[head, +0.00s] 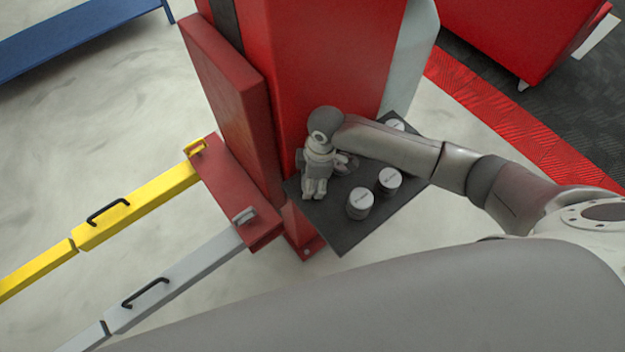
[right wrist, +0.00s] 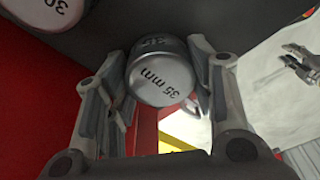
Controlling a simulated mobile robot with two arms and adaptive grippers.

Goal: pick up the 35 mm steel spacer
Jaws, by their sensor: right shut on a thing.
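The 35 mm steel spacer (right wrist: 162,76) is a short grey cylinder with "35 mm" on its pale end face. In the right wrist view it sits between the two fingers of my right gripper (right wrist: 160,82), which is shut on it. In the head view my right gripper (head: 315,187) is over the left part of the dark shelf, and the held spacer cannot be made out there. Whether it touches the shelf I cannot tell. A pale gripper, seemingly my left one (right wrist: 300,60), shows small at the right of the wrist view; its jaw state is unclear.
The dark shelf (head: 345,238) carries other spacers: one at the front (head: 360,204), one right of it (head: 389,182) and one partly hidden behind my arm (head: 395,124). A red column (head: 300,60) rises behind. Yellow (head: 135,205) and grey (head: 175,285) bars extend left.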

